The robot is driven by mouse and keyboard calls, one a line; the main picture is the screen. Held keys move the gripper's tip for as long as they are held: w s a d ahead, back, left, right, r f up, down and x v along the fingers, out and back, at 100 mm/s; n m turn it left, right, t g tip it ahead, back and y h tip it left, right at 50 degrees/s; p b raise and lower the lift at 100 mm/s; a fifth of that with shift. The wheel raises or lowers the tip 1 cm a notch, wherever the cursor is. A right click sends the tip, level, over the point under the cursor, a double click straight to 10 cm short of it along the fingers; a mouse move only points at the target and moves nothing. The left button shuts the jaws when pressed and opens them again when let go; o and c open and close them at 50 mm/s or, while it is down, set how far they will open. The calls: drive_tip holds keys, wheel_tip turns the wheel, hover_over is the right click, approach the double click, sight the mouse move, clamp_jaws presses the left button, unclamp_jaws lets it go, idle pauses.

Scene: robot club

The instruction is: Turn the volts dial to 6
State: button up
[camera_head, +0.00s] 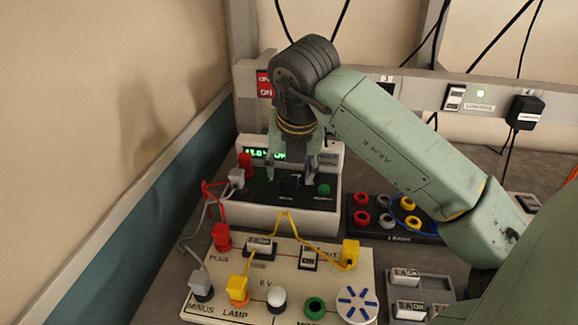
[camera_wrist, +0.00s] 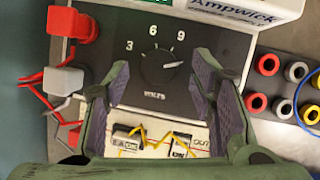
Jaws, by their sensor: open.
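The volts dial (camera_wrist: 157,73) is a dark round knob on the black front panel of the power supply (camera_head: 260,213). In the wrist view the marks 3, 6 and 9 show above it. Its white pointer line points right and slightly up, clockwise past the 9. Any mark further right is not seen. My gripper (camera_wrist: 162,78) is open, its two fingers left and right of the dial with gaps visible. In the head view my gripper (camera_head: 291,175) hangs over the panel and partly hides the dial. The green display (camera_head: 262,154) is lit, its digits partly hidden.
Red plug (camera_wrist: 70,24) and grey plug (camera_wrist: 66,80) with cables stick out left of the dial. A green knob (camera_head: 323,189) is right of it. The cream circuit board (camera_head: 215,295) with yellow wires lies in front; a socket block (camera_head: 400,234) stands right.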

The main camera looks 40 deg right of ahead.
drive_tip(key=shift+x, duration=1)
drive_tip(key=c, duration=1.1)
